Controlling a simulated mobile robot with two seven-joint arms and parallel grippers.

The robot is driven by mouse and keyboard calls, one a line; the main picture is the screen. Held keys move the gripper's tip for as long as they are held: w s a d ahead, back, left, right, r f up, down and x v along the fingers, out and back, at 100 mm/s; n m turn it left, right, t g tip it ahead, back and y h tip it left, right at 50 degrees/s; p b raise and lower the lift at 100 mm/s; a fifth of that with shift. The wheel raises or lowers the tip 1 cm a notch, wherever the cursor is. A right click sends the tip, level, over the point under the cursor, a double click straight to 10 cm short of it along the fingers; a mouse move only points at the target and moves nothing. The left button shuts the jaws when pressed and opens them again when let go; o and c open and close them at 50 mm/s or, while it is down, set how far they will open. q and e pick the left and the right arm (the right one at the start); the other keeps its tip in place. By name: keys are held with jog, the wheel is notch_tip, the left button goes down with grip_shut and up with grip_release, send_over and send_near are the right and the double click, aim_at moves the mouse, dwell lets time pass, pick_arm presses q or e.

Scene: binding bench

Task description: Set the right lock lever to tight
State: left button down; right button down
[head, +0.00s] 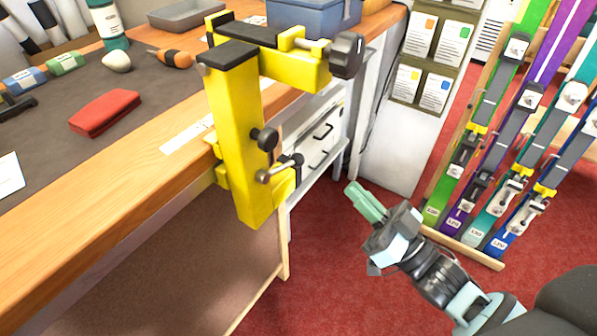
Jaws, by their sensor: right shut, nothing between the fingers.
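A yellow ski vise (235,135) is clamped to the bench edge. Low on its post is a metal lever (278,172) with a dark end, slanting up to the right. A black round knob (265,138) sits just above it, and a larger black knob (348,55) is at the right end of the top arm. I cannot tell for sure which is the right lock lever or how tight it is. My right gripper (357,193) is shut and empty, in the air right of the vise, apart from it. My left gripper is out of view.
The wooden bench (100,240) fills the left, with a red block (105,112), a screwdriver (170,57) and a blue box (312,14) on it. A rack of skis (470,170) stands at the right. Red floor lies open between vise and rack.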

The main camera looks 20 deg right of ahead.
aim_at(287, 167)
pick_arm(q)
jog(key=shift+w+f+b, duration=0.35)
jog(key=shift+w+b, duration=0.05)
pick_arm(e)
jog(key=shift+w+a+r+n+y, duration=0.15)
jog(key=shift+r+n+y, duration=0.15)
jog(key=shift+r+y, duration=0.25)
jog(key=shift+w+a+r+n+y, duration=0.1)
jog(key=shift+r+n+y, duration=0.2)
jog(key=shift+r+y, duration=0.25)
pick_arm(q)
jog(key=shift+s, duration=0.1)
pick_arm(e)
jog(key=p+x, duration=0.1)
jog(key=x, duration=0.9)
pick_arm(q)
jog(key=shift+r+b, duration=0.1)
jog(key=shift+b, duration=0.2)
pick_arm(e)
jog(key=f, duration=0.2)
jog(key=a+f, duration=0.1)
jog(key=f, duration=0.1)
jog(key=shift+w, duration=0.2)
